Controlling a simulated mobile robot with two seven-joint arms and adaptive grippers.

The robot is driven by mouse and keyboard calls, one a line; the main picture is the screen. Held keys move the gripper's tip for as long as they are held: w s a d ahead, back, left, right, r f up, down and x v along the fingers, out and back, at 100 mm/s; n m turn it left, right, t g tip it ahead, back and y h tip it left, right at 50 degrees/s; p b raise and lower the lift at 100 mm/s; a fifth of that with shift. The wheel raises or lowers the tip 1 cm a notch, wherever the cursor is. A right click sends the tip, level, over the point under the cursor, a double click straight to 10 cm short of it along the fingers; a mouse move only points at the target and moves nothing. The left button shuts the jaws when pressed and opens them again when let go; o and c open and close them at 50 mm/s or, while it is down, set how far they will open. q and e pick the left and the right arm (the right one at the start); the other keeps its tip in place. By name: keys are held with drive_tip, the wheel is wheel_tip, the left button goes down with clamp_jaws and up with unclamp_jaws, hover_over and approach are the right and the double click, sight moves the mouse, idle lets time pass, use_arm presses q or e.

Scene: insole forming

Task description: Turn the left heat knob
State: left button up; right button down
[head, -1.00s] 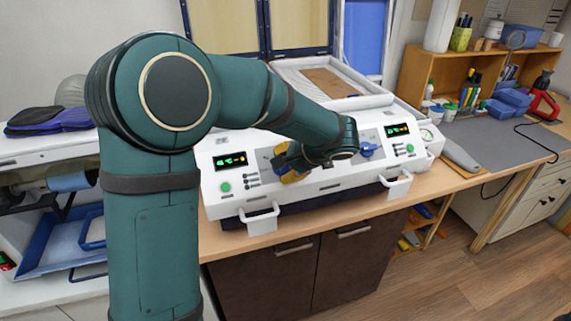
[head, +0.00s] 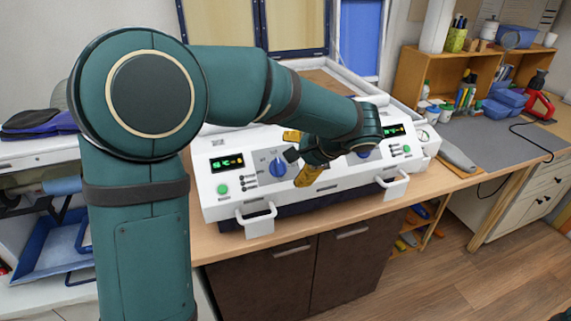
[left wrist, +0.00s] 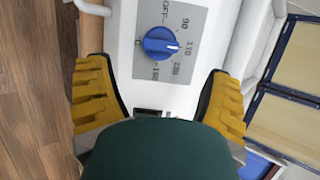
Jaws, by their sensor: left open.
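The left heat knob (head: 277,169) is blue and round on the white machine's front panel, beside the left green-lit display (head: 227,162). In the left wrist view the blue knob (left wrist: 160,43) sits on a grey dial plate with temperature marks, its white pointer mark toward the right. My left gripper (head: 299,156) is open, its yellow fingers spread just right of the knob in the head view. In the left wrist view my left gripper (left wrist: 158,98) has a finger on either side, and nothing is seen between the fingertips. My right gripper is not in view.
A second blue knob (head: 364,153) is partly hidden behind my left arm. White handles (head: 257,218) stick out from the machine's front. The machine stands on a wooden counter (head: 222,250). A grey mat (head: 480,140) lies to the right.

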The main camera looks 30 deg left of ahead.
use_arm(q)
drive_tip(key=v, duration=0.6)
idle(0.3)
drive_tip(key=s+d+f+g+h, duration=0.1)
drive_tip(key=s+d+f+h, duration=0.15)
drive_tip(key=f, duration=0.65)
drive_tip(key=s+d+f+g+h, duration=0.1)
drive_tip(key=d+f+h, duration=0.25)
drive_tip(key=f, duration=0.55)
drive_tip(key=s+d+f+h, duration=0.1)
drive_tip(key=d+f+h, duration=0.15)
drive_tip(key=f, duration=0.65)
drive_tip(key=s+d+f+n+t+h+b, duration=0.1)
drive_tip(key=s+f+n, duration=0.3)
drive_tip(key=f, duration=0.4)
drive_tip(key=s+d+f+n+t+h+b, duration=0.1)
drive_tip(key=s+d+f+n+h, duration=0.2)
drive_tip(key=s+f, duration=0.3)
drive_tip(key=shift+d+f+n, duration=0.2)
drive_tip(key=shift+f+n, duration=0.6)
drive_tip(key=shift+f, duration=0.05)
drive_tip(key=shift+s, duration=0.15)
